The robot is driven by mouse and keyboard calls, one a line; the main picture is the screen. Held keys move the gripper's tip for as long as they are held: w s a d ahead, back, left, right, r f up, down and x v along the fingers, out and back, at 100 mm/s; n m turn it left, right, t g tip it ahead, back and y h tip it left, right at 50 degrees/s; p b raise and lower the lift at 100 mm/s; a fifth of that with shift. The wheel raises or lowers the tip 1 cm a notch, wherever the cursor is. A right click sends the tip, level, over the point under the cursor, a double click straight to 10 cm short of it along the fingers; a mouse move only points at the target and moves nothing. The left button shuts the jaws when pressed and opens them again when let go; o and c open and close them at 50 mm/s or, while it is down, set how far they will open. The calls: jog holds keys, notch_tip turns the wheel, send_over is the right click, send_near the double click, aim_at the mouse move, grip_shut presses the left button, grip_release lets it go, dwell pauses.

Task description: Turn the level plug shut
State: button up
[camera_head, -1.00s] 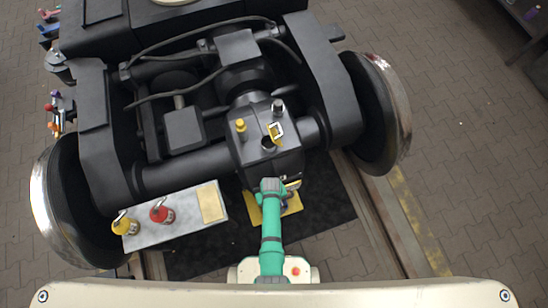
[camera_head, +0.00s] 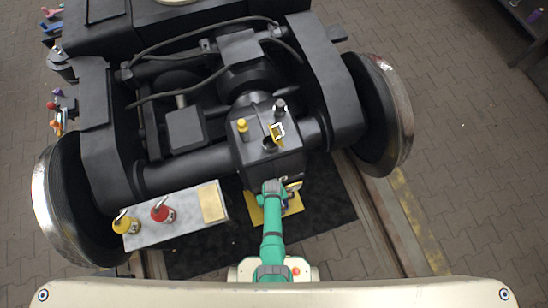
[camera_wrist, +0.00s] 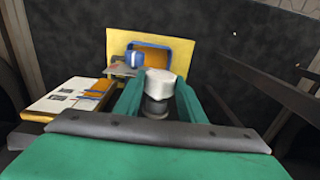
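My gripper (camera_head: 273,187) is at the front of the dark gearbox (camera_head: 285,165). In the wrist view its two green fingers (camera_wrist: 160,92) stand on either side of a pale, blocky head on a dark collar (camera_wrist: 158,86) and appear to close on it. This looks like the level plug, but its seat is not visible and I cannot tell how far it is turned. In the head view my gripper hides it. A small pale and yellow piece (camera_head: 293,186) shows just right of my gripper.
A yellow mat (camera_wrist: 119,42) with a blue-rimmed tray (camera_wrist: 184,49) lies below. A pale board with a red can (camera_head: 162,211) and a yellow can (camera_head: 125,224) is at left. Wheels flank the bogie. A yellow knob (camera_head: 242,125) stands on the gearbox.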

jog(key=shift+d, duration=0.2)
jog(key=shift+s+a+f+t+h, duration=0.1)
jog(key=shift+a+t+h, duration=0.2)
jog(key=shift+h, duration=0.75)
jog(key=shift+s+a+t+h, duration=0.1)
jog(key=shift+a+t+h, duration=0.15)
jog(key=shift+h, duration=0.8)
jog(key=shift+w+a+t+h, duration=0.1)
jog(key=shift+w+t+h, duration=0.15)
jog(key=shift+t+h, duration=0.65)
jog(key=shift+s+g+h, duration=0.1)
jog(key=shift+g+h, duration=0.25)
jog(key=shift+h, duration=0.15)
jog(key=shift+s+a, duration=0.1)
jog(key=o, duration=1)
jog(key=shift+o, duration=0.2)
